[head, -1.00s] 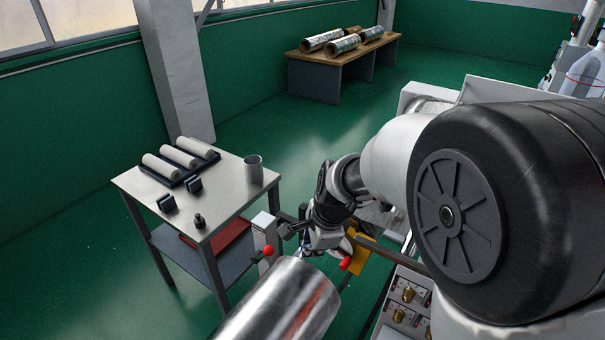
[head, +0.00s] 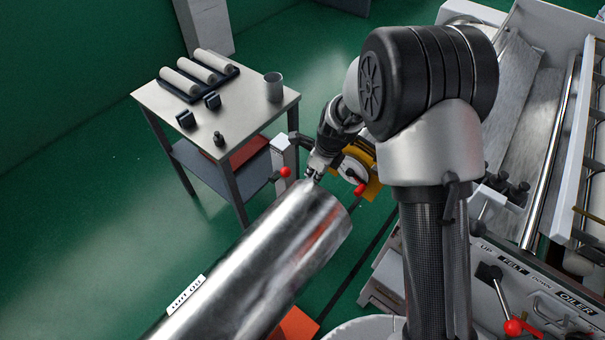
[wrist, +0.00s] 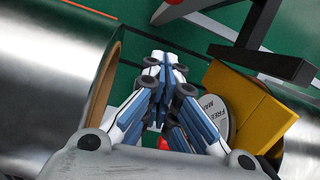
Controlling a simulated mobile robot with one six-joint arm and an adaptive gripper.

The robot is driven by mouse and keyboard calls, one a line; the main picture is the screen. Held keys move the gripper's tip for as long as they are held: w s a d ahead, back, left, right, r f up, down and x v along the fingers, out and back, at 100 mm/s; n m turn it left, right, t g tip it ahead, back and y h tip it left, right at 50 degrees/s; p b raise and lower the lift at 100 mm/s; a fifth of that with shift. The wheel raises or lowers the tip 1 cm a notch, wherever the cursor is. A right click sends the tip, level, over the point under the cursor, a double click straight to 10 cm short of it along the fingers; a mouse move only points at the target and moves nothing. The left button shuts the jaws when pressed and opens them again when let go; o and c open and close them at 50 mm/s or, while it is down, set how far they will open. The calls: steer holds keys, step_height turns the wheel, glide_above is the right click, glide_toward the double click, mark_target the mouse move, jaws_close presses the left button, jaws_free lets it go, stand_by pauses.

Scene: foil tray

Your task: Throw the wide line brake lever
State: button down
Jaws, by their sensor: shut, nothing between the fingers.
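A lever with a red knob (head: 360,189) stands by a round white plate (head: 351,168) on a yellow bracket (head: 372,184), just past the end of a big metal roll. In the wrist view the white plate (wrist: 217,103) reads "FREE" and part of another word, beside the yellow bracket (wrist: 248,108). A bit of red (wrist: 163,143) shows behind my fingers there. A second red knob (head: 285,172) is on a lever by a white post. I cannot tell which lever is named wide line. My gripper (head: 311,174) is shut and empty near the roll's end; its fingertips (wrist: 165,62) meet in the wrist view.
The shiny metal roll (head: 265,255) lies close beside my gripper. A steel table (head: 240,97) with rollers and a cup stands behind left. A machine with a lever panel (head: 530,290) is at right. Green floor (head: 95,215) at left is clear.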

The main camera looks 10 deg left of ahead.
mark_target(280, 176)
steer(key=w+a+f+b, duration=0.2)
steer(key=w+a+f, duration=0.1)
steer(key=a+f, duration=0.2)
step_height(280, 176, down, 2)
steer(key=shift+f+b, duration=0.15)
steer(key=shift+b, duration=0.25)
steer(key=shift+a+p, duration=0.1)
steer(key=shift+p, duration=0.2)
